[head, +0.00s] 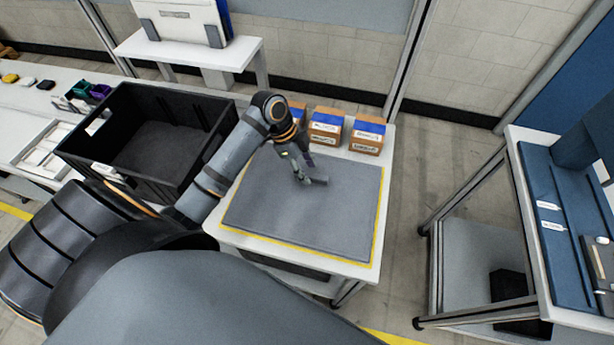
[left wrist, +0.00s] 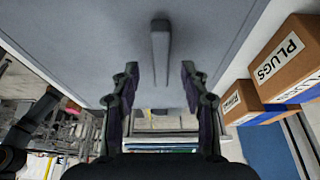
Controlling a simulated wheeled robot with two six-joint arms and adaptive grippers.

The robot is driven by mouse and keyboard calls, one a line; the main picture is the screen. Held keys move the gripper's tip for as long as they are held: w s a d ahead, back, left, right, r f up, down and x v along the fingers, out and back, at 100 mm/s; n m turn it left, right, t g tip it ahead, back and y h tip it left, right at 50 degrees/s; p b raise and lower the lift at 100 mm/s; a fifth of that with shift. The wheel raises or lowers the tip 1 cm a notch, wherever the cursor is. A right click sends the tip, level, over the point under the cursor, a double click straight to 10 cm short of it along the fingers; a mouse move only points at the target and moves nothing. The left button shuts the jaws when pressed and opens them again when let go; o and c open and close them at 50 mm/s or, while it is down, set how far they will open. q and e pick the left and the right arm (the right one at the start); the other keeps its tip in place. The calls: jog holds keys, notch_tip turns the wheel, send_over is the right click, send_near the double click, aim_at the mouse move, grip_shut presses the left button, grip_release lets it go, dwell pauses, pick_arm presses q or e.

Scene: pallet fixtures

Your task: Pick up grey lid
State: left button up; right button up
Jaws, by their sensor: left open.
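The grey lid (head: 290,215) looks like a large flat grey panel lying on a white table inside a yellow border. A short grey bar, like a handle, stands out from it; it shows in the left wrist view (left wrist: 160,50). My left gripper (head: 302,173) is over the far part of the lid, close to this bar. In the left wrist view, my left gripper (left wrist: 158,84) is open and empty, with the bar centred just beyond the fingertips. I cannot tell whether the fingers touch it. My right gripper is not in view.
Several cardboard boxes (head: 327,128) with blue bands stand along the table's back edge, close to my left gripper; boxes labelled PLUGS (left wrist: 285,62) show in the left wrist view. A black crate (head: 95,160) is at left. A blue-topped bench (head: 560,215) is at right.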

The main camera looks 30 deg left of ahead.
pick_arm(q)
jog(key=shift+d+f, duration=0.35)
jog(key=shift+f, duration=0.25)
jog(key=shift+w+d+f, duration=0.1)
jog(key=shift+w+f, duration=0.05)
jog(key=shift+f, duration=0.15)
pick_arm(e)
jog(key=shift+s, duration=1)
pick_arm(q)
jog(key=shift+f, duration=0.3)
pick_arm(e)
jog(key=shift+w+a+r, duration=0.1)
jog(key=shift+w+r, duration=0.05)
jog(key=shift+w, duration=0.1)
pick_arm(q)
grip_shut()
